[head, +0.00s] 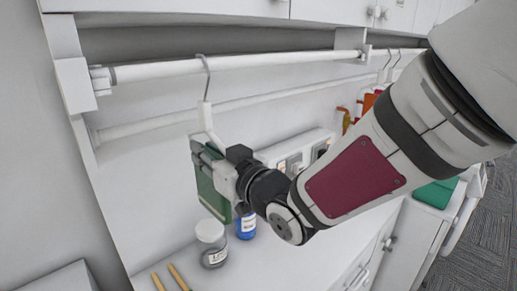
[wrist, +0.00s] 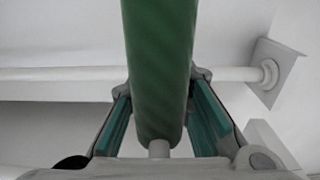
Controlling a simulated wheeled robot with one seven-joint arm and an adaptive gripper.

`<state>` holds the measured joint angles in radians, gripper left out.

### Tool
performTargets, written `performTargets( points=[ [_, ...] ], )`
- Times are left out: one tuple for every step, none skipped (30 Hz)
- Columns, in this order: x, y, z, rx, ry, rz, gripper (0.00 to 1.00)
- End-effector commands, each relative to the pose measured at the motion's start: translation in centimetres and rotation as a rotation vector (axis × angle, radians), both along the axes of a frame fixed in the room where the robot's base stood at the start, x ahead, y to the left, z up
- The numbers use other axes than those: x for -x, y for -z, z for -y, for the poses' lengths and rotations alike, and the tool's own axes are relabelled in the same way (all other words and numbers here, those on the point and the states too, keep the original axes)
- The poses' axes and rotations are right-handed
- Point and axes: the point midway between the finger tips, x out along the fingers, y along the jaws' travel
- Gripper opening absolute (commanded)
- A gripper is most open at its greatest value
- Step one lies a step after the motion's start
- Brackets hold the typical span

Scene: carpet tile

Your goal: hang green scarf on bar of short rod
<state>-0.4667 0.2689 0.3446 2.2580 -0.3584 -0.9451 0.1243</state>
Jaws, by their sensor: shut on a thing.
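My gripper (head: 207,165) is shut on the green scarf (head: 216,190), which hangs folded on a white hanger with a grey hook (head: 206,78). In the wrist view the scarf (wrist: 160,70) stands between the two teal-padded fingers. The hook's curved top overlaps the upper white rod (head: 260,61) near its left half; I cannot tell whether it rests on the rod. A second white rod (head: 270,98) runs lower and farther back. The wrist view shows a white rod (wrist: 60,73) ending in a wall bracket. My gripper hides part of the scarf and hanger.
Below stand a white-lidded jar (head: 211,242) and a blue bottle (head: 246,226) on the white counter, with wooden sticks (head: 168,278) in front. Other hooks (head: 388,66) hang at the right. A green item (head: 435,192) lies at the far right. The rod's left stretch is clear.

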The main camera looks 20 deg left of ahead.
Motion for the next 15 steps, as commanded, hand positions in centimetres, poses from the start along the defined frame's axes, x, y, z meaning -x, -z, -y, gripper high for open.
performTargets(
  points=[
    [0.01, -0.05, 0.00, -0.001, 0.000, 0.000, 0.00],
    [0.01, -0.05, 0.00, -0.001, 0.000, 0.000, 0.24],
    [0.01, -0.05, 0.00, -0.001, 0.000, 0.000, 0.33],
    [0.01, -0.04, 0.00, -0.001, 0.000, 0.000, 0.40],
    [0.01, -0.04, 0.00, -0.001, 0.000, 0.000, 0.43],
    [0.01, -0.04, 0.00, -0.001, 0.000, 0.000, 0.43],
    [0.01, -0.04, 0.00, 0.000, 0.000, 0.000, 0.43],
    [0.01, -0.03, 0.00, 0.000, 0.000, 0.000, 0.43],
    [0.00, -0.03, 0.00, 0.000, 0.000, 0.000, 0.43],
    [0.00, -0.03, 0.01, 0.000, 0.000, 0.000, 0.43],
    [0.00, -0.03, 0.01, 0.000, 0.000, 0.000, 0.43],
    [0.01, 0.02, 0.02, 0.001, 0.000, 0.000, 0.43],
    [0.01, 0.02, 0.05, 0.001, 0.000, 0.000, 0.43],
    [0.05, 0.01, 0.12, 0.001, 0.000, 0.000, 0.43],
    [0.12, -0.01, 0.30, 0.000, 0.000, 0.000, 0.43]
  ],
)
